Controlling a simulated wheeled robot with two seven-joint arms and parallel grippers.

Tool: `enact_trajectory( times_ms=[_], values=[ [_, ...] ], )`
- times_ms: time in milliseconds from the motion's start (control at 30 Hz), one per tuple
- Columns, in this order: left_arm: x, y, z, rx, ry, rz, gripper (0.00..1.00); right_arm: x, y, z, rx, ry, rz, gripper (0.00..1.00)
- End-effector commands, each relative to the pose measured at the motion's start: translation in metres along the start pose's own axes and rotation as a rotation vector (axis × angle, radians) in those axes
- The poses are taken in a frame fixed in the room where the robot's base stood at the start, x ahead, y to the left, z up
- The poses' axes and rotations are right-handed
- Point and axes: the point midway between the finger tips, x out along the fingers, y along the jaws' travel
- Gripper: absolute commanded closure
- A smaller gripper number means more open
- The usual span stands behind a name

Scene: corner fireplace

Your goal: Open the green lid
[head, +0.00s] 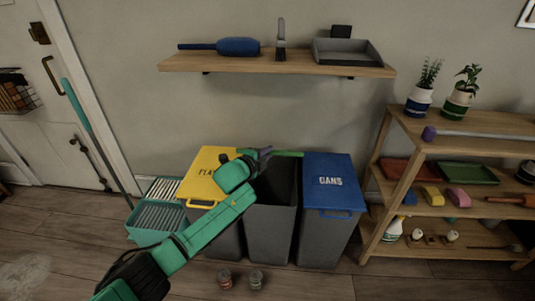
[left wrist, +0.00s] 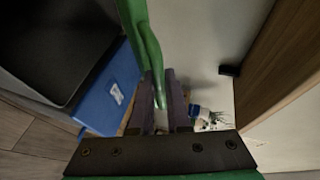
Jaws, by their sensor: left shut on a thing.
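The green lid (head: 287,153) stands raised at the back of the middle grey bin (head: 271,220), seen nearly edge-on in the head view. The bin's mouth is open and its inside is dark. My left gripper (head: 263,154) is at the lid's left end, above the bin. In the left wrist view the green lid (left wrist: 146,50) runs down between the fingers of my left gripper (left wrist: 163,100), which is shut on its edge. My left arm hides part of the bins on the left. My right gripper is not in view.
A yellow-lidded bin (head: 205,188) stands left and a blue-lidded bin marked CANS (head: 330,195) right, both lids down. A wall shelf (head: 275,65) hangs above. A wooden rack (head: 397,175) stands at right. Two small jars (head: 240,280) are on the floor in front.

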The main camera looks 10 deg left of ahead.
Motion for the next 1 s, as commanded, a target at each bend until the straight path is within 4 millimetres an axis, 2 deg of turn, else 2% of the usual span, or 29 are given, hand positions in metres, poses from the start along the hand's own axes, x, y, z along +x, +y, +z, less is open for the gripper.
enact_trajectory(
  times_ms=[33, 67, 100, 133, 567, 633, 800, 1000],
  values=[
    [0.000, 0.000, 0.000, 0.000, -0.001, -0.001, 1.00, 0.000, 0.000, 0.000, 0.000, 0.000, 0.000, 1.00],
    [0.000, 0.000, 0.000, 0.000, -0.001, -0.001, 0.74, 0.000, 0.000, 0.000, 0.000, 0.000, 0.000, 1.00],
    [0.000, 0.000, 0.000, 0.000, -0.001, -0.001, 0.58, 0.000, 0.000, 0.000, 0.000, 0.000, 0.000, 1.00],
    [0.000, 0.000, 0.000, 0.000, -0.001, 0.000, 0.55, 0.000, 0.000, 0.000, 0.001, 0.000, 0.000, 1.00],
    [-0.004, 0.000, 0.001, 0.000, -0.001, 0.001, 0.55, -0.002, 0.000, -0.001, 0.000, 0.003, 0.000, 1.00],
    [-0.010, 0.000, 0.001, 0.000, -0.001, 0.001, 0.55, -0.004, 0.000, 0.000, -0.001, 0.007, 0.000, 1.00],
    [-0.034, -0.002, 0.001, 0.001, -0.001, 0.000, 0.55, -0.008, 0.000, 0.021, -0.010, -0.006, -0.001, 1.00],
    [-0.073, -0.001, 0.001, 0.002, 0.000, 0.000, 0.55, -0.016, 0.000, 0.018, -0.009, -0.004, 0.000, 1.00]
  ],
)
